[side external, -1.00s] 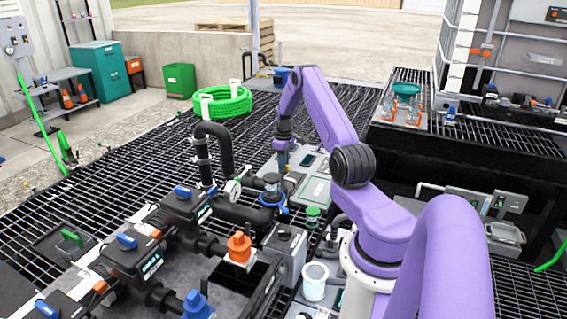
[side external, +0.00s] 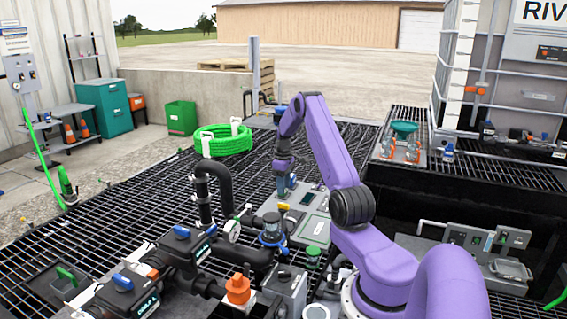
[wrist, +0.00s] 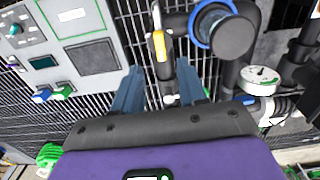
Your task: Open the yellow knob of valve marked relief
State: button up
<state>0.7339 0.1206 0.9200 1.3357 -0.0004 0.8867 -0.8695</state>
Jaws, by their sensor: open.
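The yellow knob (wrist: 160,45) is a narrow lever on a dark pipe fitting at the top middle of the wrist view. It also shows as a small yellow bar (side external: 284,206) just below my gripper in the side view. My gripper (wrist: 158,78) is open and empty, its two blue-grey fingers spread on either side of the line to the knob. The knob lies beyond the fingertips, with no contact visible. In the side view my gripper (side external: 284,188) points down over the panel area. No relief marking is readable.
A blue-ringed round fitting (wrist: 214,30) stands close right of the knob, with a pressure gauge (wrist: 260,80) farther right. A grey panel (wrist: 90,55) lies to the left. Black valve bodies with blue handles (side external: 182,231) and an orange knob (side external: 238,289) stand nearer the side camera.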

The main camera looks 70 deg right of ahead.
notch_tip(320, 180, up, 10)
dwell(0.3)
dwell(0.3)
